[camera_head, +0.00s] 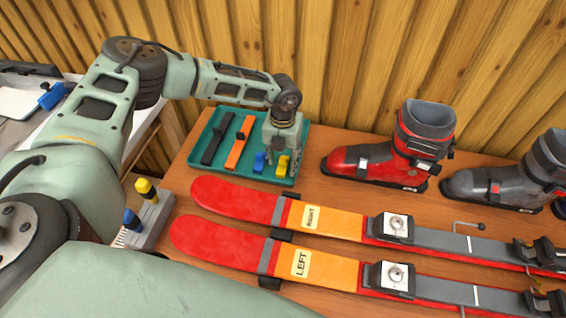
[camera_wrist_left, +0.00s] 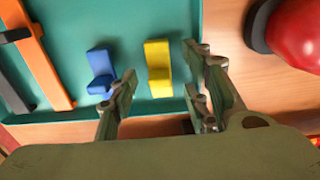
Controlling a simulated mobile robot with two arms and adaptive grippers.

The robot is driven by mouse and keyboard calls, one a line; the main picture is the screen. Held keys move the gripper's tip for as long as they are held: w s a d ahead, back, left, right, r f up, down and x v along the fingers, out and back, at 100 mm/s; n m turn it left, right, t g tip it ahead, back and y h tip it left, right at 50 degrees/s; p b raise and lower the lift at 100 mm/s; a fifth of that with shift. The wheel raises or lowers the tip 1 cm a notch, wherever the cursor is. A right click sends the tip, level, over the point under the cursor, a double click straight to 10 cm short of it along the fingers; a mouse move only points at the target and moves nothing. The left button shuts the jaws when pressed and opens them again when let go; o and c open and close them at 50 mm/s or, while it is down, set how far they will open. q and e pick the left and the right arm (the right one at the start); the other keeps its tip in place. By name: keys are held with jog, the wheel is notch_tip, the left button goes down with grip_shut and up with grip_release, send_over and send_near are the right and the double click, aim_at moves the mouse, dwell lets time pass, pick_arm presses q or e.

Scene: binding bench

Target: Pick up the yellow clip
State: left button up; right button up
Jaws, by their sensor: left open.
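The yellow clip (camera_head: 282,166) lies in the teal tray (camera_head: 205,124) near its front right corner. In the left wrist view the yellow clip (camera_wrist_left: 159,68) is between and just beyond the fingers. A blue clip (camera_head: 260,161) lies beside it to the left; it also shows in the left wrist view (camera_wrist_left: 101,72). My left gripper (camera_head: 283,153) points down over the tray's right part, at the yellow clip. Its fingers (camera_wrist_left: 160,95) are apart, with nothing between them touching. The right gripper is not in view.
A black strap (camera_head: 217,140) and an orange strap (camera_head: 240,142) lie in the tray's left part. A red boot (camera_head: 375,160) stands to the right. Two skis (camera_head: 240,199) lie in front. A grey holder (camera_head: 150,218) with yellow- and blue-topped tools stands left.

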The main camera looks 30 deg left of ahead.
pick_arm(q)
jog(key=shift+f, duration=0.7)
jog(key=shift+c, duration=0.6)
grip_shut()
jog(key=shift+r, duration=0.1)
